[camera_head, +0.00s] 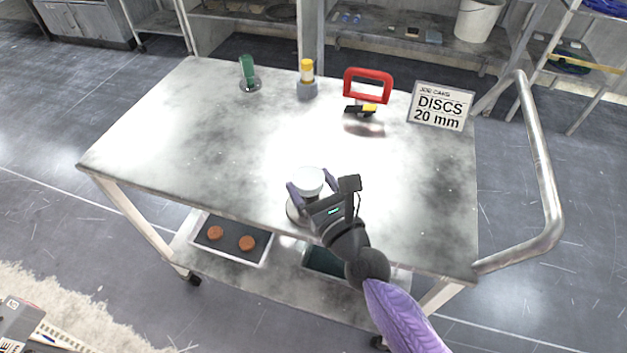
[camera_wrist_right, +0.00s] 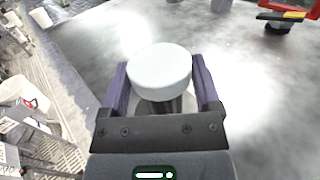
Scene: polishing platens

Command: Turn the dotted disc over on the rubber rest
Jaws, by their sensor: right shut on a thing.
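A plain white round disc (camera_head: 309,180) is between the purple fingers of my right gripper (camera_head: 309,190), near the table's front edge. In the right wrist view the disc (camera_wrist_right: 160,70) lies about level with its pale face up, and no dots show on that face. The right gripper (camera_wrist_right: 160,88) is shut on the disc, one finger at each side. A dark post, perhaps the rubber rest (camera_wrist_right: 160,105), shows just under the disc; I cannot tell whether they touch. A round metal base (camera_head: 293,212) shows below, partly hidden by the gripper. My left gripper is out of view.
A green-handled tool (camera_head: 247,70), a yellow-topped bottle (camera_head: 307,72), a red-handled tool (camera_head: 368,83) and a job card reading "DISCS 20 mm" (camera_head: 441,106) stand along the back of the metal table (camera_head: 170,130). The table's left half is clear. A rail (camera_head: 545,170) curves at right.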

